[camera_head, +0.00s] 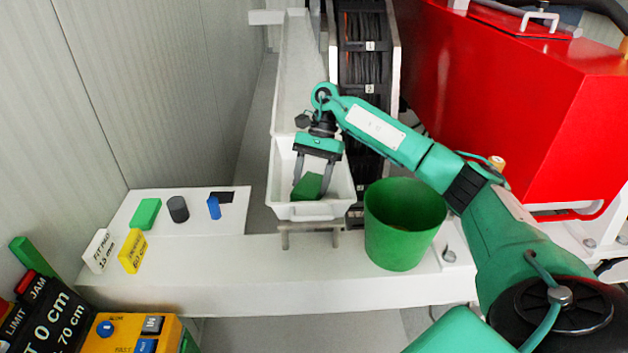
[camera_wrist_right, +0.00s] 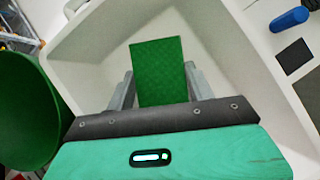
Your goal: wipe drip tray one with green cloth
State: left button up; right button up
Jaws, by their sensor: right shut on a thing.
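A green cloth (camera_head: 307,187) is between the fingers of my right gripper (camera_head: 313,183), inside a white drip tray (camera_head: 318,211). My right gripper is shut on the cloth and points down into the near part of the tray. In the right wrist view the cloth (camera_wrist_right: 157,70) is a flat green rectangle between the two grey fingers, with the tray walls (camera_wrist_right: 85,62) around it. Whether the cloth touches the tray floor I cannot tell. My left gripper is not in view.
A green bucket (camera_head: 403,225) stands close to the right of the tray. A white board (camera_head: 190,222) on the left holds a green block (camera_head: 145,214), a dark cylinder (camera_head: 178,208) and a blue piece (camera_head: 214,208). A red housing (camera_head: 520,110) rises at right.

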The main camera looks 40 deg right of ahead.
aim_at(305, 188)
jog(key=shift+r, duration=0.2)
jog(key=shift+w+d+r+p, duration=0.1)
jog(key=shift+w+r+p, duration=0.1)
jog(key=shift+r, duration=0.7)
jog(key=shift+w+d+r+p, duration=0.1)
jog(key=shift+w+r+p, duration=0.05)
jog(key=shift+r, duration=0.7)
jog(key=shift+s+d+r, duration=0.1)
jog(key=shift+d+r, duration=0.1)
jog(key=shift+r, duration=0.95)
jog(key=shift+r+p, duration=0.35)
jog(key=shift+r, duration=1.15)
jog(key=shift+a, duration=0.1)
